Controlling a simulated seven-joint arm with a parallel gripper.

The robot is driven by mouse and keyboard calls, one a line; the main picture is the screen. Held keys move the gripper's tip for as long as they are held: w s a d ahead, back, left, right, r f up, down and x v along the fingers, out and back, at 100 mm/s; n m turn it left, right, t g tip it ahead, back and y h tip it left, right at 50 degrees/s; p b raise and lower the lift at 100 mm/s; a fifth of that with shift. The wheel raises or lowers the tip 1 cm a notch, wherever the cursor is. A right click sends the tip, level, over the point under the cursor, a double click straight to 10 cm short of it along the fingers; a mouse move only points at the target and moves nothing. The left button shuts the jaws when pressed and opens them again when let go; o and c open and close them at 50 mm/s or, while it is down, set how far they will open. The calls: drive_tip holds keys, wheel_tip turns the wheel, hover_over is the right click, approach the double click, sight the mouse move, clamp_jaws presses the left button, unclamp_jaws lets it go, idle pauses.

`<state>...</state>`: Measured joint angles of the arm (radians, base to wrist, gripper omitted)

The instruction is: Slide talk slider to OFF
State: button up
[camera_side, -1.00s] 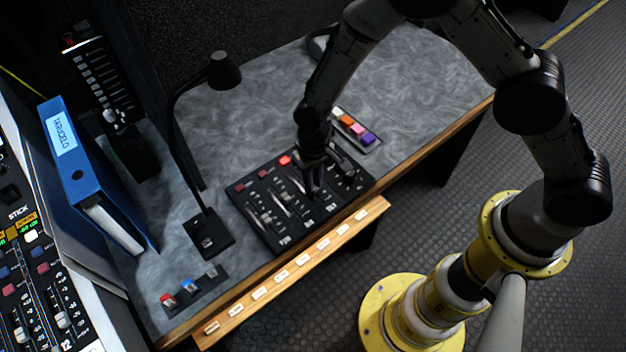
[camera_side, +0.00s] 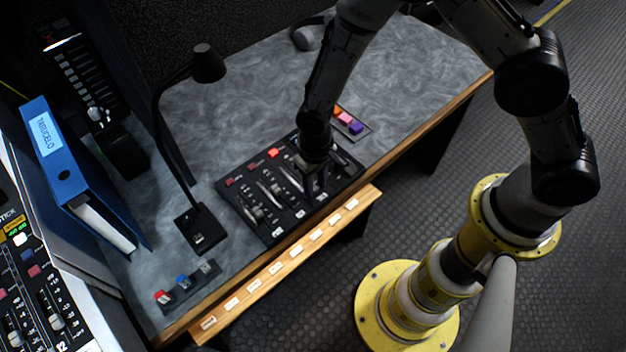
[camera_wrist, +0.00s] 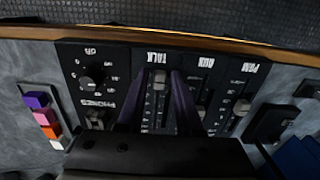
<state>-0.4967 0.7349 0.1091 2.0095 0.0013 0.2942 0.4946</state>
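The audio panel (camera_side: 268,226) is a black box with sliders at the desk's front edge. In the wrist view its lettering is upside down, and the TALK label (camera_wrist: 164,57) is legible. The talk slider's pale knob (camera_wrist: 160,77) sits at the TALK-label end of its slot, with tick marks along the slot. My gripper (camera_wrist: 160,92) is over this slot, with one dark finger on each side and a gap between them. I cannot tell whether either finger touches the knob. In the side view my gripper (camera_side: 317,192) is low over the panel's right half and hides the talk slider.
A lamp (camera_side: 200,225), a blue binder (camera_side: 75,180), coloured buttons (camera_side: 345,120) and a labelled wooden ledge (camera_side: 290,270) surround the panel.

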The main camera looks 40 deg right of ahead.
sight(315, 187)
drive_tip(key=shift+o, duration=0.8)
drive_tip(key=shift+w, duration=0.1)
drive_tip(key=shift+r, duration=0.15)
wheel_tip(315, 187, up, 14)
drive_tip(key=shift+f, duration=0.2)
drive_tip(key=shift+d, duration=0.1)
